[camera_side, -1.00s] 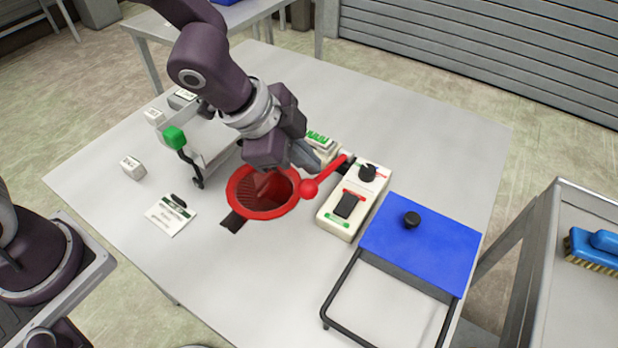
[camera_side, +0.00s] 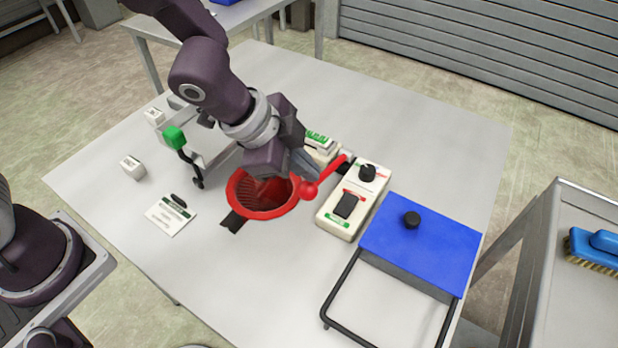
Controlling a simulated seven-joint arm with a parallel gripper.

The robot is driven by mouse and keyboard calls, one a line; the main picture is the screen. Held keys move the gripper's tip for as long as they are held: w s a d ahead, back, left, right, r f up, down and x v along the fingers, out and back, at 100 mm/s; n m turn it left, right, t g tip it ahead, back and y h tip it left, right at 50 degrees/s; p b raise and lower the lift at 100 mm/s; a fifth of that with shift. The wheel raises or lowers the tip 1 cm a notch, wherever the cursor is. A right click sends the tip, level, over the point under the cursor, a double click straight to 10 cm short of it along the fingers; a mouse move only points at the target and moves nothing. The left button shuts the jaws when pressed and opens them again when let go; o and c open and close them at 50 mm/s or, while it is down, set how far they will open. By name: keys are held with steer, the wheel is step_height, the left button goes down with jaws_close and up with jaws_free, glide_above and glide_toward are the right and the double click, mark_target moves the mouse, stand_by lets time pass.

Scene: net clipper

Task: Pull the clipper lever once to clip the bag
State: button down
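A red lever (camera_side: 331,171) with a red ball end (camera_side: 308,190) slants beside the right rim of a red ring (camera_side: 234,205). The ring surrounds a dark red, ribbed opening, which looks like the net. My gripper (camera_side: 308,168) hangs above the ring's right side, its grey fingers close to the lever and its ball. I cannot tell whether they touch it, or whether the fingers are open or shut. No separate bag can be made out. A second, black lever with a green knob (camera_side: 174,138) stands left of the ring.
A white control box (camera_side: 335,224) with a black knob and black switch stands right of the ring. A label card (camera_side: 171,214) and small white blocks (camera_side: 132,167) lie left. The table's back right is clear.

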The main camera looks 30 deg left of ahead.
mark_target(304, 185)
steer(key=shift+s+f, duration=0.3)
steer(key=shift+f, duration=0.55)
steer(key=shift+s+f, duration=0.25)
steer(key=shift+f, duration=0.55)
stand_by(1.3)
stand_by(0.5)
steer(key=shift+w+r, duration=0.25)
steer(key=shift+r, duration=0.55)
steer(key=shift+w+r, duration=0.25)
steer(key=shift+r, duration=0.55)
steer(key=shift+w+r, duration=0.25)
steer(key=shift+r, duration=0.55)
steer(key=r, duration=0.2)
steer(key=w+r, duration=0.1)
steer(key=r, duration=0.1)
steer(key=shift+w+r, duration=0.2)
steer(key=shift+r, duration=0.2)
steer(key=shift+a, duration=0.15)
